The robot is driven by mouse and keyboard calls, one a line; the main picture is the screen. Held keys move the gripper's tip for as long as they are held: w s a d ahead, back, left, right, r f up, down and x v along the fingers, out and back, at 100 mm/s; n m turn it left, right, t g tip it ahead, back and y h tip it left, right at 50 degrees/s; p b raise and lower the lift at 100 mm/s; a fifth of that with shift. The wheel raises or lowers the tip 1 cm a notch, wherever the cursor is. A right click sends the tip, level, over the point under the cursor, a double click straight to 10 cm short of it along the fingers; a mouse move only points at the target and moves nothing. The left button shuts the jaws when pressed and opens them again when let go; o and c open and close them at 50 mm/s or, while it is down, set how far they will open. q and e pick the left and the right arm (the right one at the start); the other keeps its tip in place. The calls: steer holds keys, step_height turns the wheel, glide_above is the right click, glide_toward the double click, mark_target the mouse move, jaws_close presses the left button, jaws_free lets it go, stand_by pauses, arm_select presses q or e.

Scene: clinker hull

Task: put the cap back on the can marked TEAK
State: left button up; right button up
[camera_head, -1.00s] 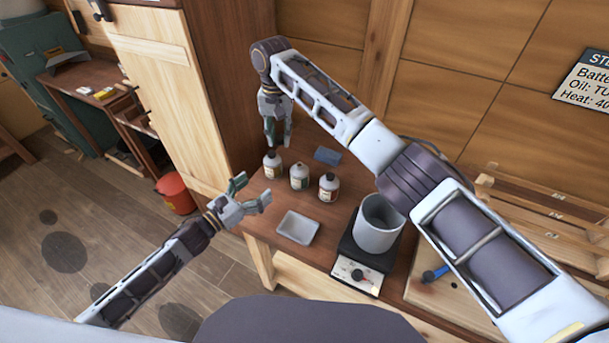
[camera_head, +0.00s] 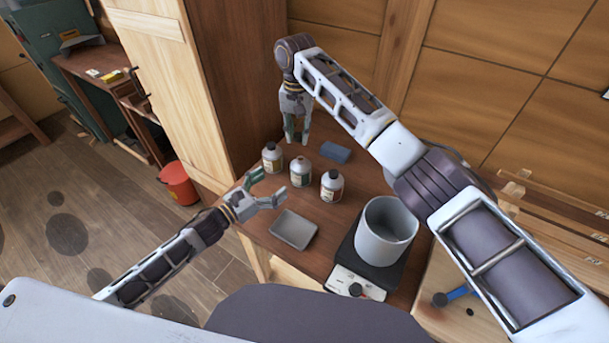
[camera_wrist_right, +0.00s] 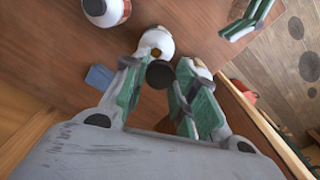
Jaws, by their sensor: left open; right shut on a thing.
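Three pale cans stand upright in a row on the bench: left can (camera_head: 272,158), middle can (camera_head: 300,172) and right can (camera_head: 331,186). Their label words are too small to read, so I cannot tell which is TEAK. My right gripper (camera_head: 296,137) is just behind the row, pointing down. In the right wrist view it (camera_wrist_right: 160,82) is shut on a dark round cap (camera_wrist_right: 160,74). There, one can (camera_wrist_right: 155,42) shows a brownish opening on top, close beyond the cap. Another can (camera_wrist_right: 106,10) has a dark top. My left gripper (camera_head: 268,186) is open and empty, left of the cans.
A blue block (camera_head: 335,152) lies behind the right can. A grey tray (camera_head: 293,230) lies in front. A tall wooden cabinet (camera_head: 235,90) rises close behind on the left. A red bucket (camera_head: 178,183) is on the floor.

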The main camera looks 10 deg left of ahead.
arm_select(q)
steer(key=shift+w+d+f+b, duration=0.15)
steer(key=shift+w+f+b, duration=0.1)
steer(key=shift+f, duration=0.15)
steer(key=shift+w+d+f+b, duration=0.15)
steer(key=shift+f+b, duration=0.1)
steer(key=shift+f, duration=0.15)
arm_select(e)
steer(key=shift+w+d+f, duration=0.25)
steer(key=shift+w+f, duration=0.15)
steer(key=shift+f, duration=0.35)
arm_select(q)
steer(key=shift+r, duration=0.1)
steer(key=shift+w+d, duration=0.1)
steer(key=shift+x, duration=5.8)
steer(key=shift+c, duration=0.4)
steer(key=c, duration=1.5)
arm_select(e)
glide_above(301, 158)
steer(key=shift+f, duration=2.45)
